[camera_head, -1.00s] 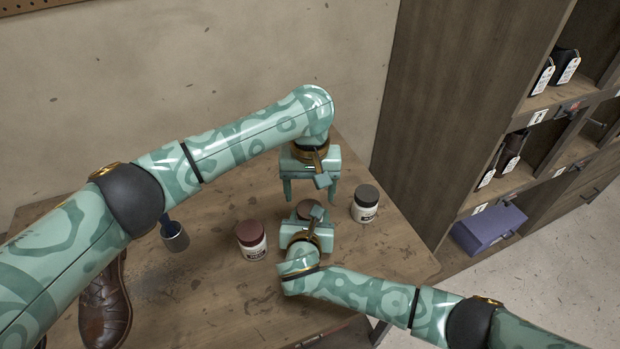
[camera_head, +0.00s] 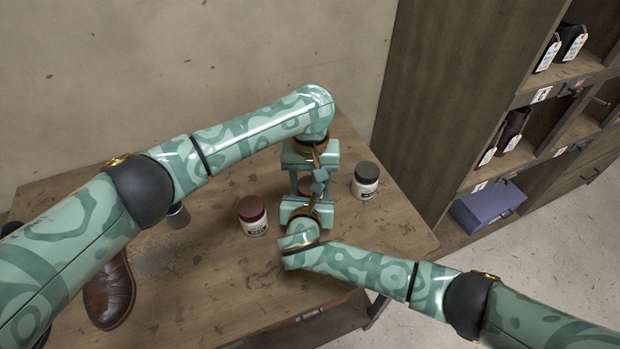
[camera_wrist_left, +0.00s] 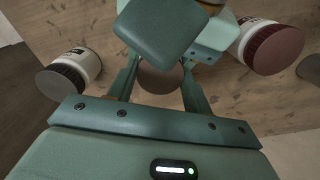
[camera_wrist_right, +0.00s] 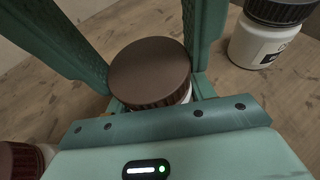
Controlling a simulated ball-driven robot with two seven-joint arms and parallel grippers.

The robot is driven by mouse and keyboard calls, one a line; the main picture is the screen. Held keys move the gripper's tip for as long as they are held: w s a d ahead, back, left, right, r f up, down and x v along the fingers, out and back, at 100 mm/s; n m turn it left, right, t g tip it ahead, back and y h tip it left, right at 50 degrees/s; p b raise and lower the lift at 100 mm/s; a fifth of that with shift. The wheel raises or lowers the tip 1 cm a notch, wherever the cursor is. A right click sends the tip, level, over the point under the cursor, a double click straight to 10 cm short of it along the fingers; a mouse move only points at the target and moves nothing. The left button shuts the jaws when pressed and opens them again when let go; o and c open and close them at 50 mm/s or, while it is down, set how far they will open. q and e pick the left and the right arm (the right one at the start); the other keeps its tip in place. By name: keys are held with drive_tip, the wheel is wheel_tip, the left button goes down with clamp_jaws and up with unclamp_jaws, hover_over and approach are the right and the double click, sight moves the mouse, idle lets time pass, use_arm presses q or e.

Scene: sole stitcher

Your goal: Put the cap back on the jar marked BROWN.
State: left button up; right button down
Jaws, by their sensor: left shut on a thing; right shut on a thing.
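A white jar (camera_wrist_right: 187,97) with a brown cap (camera_wrist_right: 150,72) on top stands between my grippers; its label is hidden. The cap also shows in the left wrist view (camera_wrist_left: 160,77) and partly in the head view (camera_head: 305,187). My right gripper (camera_head: 304,198) is low at the near side, shut on the jar. My left gripper (camera_head: 309,180) reaches down from above, its fingers either side of the cap and shut on it. Whether the cap is seated cannot be told.
A jar with a red-brown cap (camera_head: 252,214) stands to the left, and a dark-capped jar (camera_head: 365,180) to the right. A metal cup (camera_head: 178,216) and a brown shoe (camera_head: 109,292) are further left. A cubby shelf (camera_head: 440,110) rises at the right.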

use_arm(q)
drive_tip(key=m, duration=0.6)
drive_tip(key=o, duration=1.1)
drive_tip(key=shift+d, duration=0.1)
wheel_tip(320, 180, up, 4)
drive_tip(key=shift+f, duration=0.1)
drive_tip(key=shift+r, duration=0.35)
drive_tip(key=shift+c, duration=0.5)
